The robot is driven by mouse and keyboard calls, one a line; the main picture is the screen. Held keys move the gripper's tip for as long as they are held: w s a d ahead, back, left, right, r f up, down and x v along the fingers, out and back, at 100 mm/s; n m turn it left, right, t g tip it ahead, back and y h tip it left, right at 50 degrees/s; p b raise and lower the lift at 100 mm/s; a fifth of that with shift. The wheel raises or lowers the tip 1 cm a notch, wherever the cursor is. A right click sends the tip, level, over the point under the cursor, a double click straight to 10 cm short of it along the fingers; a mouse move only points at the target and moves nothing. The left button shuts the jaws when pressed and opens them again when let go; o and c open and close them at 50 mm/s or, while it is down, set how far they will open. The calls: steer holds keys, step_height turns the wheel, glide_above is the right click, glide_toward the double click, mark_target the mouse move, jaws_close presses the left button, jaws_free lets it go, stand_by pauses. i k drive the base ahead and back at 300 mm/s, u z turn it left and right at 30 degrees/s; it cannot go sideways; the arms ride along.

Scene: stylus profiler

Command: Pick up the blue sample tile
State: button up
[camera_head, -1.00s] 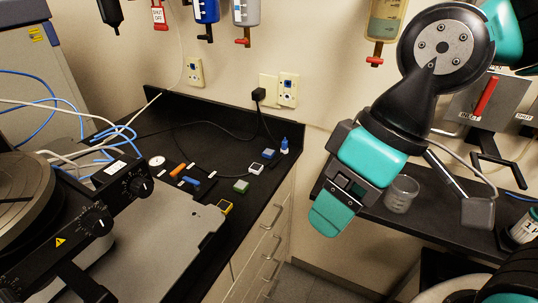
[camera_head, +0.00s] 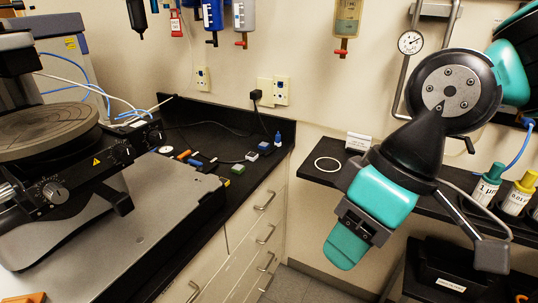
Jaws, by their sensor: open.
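The blue sample tile (camera_head: 265,146) is a small block lying on the black bench near its right edge, toward the back corner. My gripper (camera_head: 346,246) is open, with teal fingers pointing down and left. It hangs in front of the drawers and side shelf, to the right of the tiles and apart from them. No object shows between its fingers, though its far side is partly hidden.
A profiler with a round stage (camera_head: 48,131) fills the left. Orange, blue and black small items lie left of the tiles. A shelf (camera_head: 318,174) with a white ring and bottles (camera_head: 488,184) is at right.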

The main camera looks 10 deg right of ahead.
mark_target(263, 146)
steer(key=z, duration=0.25)
steer(key=i, duration=1.25)
steer(key=u, duration=0.8)
